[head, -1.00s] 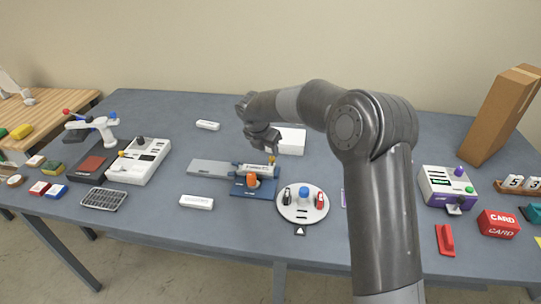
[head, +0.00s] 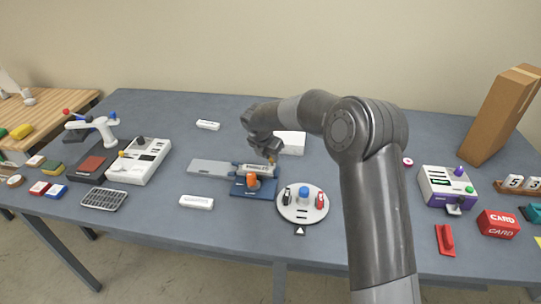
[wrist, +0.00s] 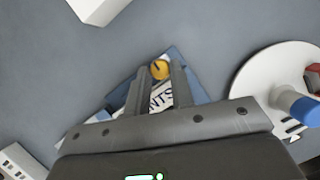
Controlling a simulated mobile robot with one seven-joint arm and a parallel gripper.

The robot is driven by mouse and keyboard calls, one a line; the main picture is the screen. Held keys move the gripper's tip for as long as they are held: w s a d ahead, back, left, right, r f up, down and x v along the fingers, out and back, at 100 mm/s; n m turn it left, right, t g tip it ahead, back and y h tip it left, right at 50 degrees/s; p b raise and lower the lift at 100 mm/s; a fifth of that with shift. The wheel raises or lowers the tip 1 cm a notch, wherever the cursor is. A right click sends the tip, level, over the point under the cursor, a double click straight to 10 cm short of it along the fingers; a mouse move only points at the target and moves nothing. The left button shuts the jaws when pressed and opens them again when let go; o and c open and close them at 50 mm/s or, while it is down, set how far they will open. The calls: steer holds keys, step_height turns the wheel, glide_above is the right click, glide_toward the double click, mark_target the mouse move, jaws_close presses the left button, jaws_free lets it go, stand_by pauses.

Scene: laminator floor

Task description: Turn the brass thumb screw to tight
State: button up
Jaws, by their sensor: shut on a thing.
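The brass thumb screw (wrist: 159,69) shows in the wrist view between my two fingertips, with a dark slot mark on its round top. In the head view it is mostly hidden by my gripper (head: 268,152). My gripper (wrist: 158,75) is shut on the screw from above. The screw belongs to a blue fixture (head: 252,189) with a lettered white block (head: 256,171) on it. Part of the lettering shows between my fingers in the wrist view. The screw's angle relative to any tight mark cannot be told.
A round white plate (head: 290,212) with a blue knob (head: 304,192) stands close to the right. An orange part (head: 253,181) sits at the fixture's front. A white box (head: 291,142) lies behind. A grey plate (head: 210,167) extends left. The table front is fairly clear.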

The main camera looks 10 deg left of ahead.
jaws_close()
steer(key=shift+m, duration=0.3)
steer(key=m, duration=0.1)
steer(key=m+h, duration=0.1)
steer(key=m, duration=0.1)
steer(key=shift+w+a+g, duration=0.1)
steer(key=shift+a+g, duration=0.1)
steer(key=shift+g, duration=0.1)
steer(key=m, duration=0.2)
steer(key=m+g+h, duration=0.1)
steer(key=m, duration=0.1)
steer(key=shift+w+a+m, duration=0.1)
steer(key=shift+w+m, duration=0.05)
steer(key=shift+m, duration=0.25)
steer(key=m+g, duration=0.1)
steer(key=m, duration=0.2)
steer(key=shift+w+m+g+h, duration=0.15)
steer(key=shift+m+g+h, duration=0.15)
steer(key=shift+g, duration=0.1)
steer(key=m+g, duration=0.1)
steer(key=m, duration=0.3)
steer(key=shift+w+m+g, duration=0.2)
steer(key=shift+m+g, duration=0.1)
steer(key=shift+g, duration=0.1)
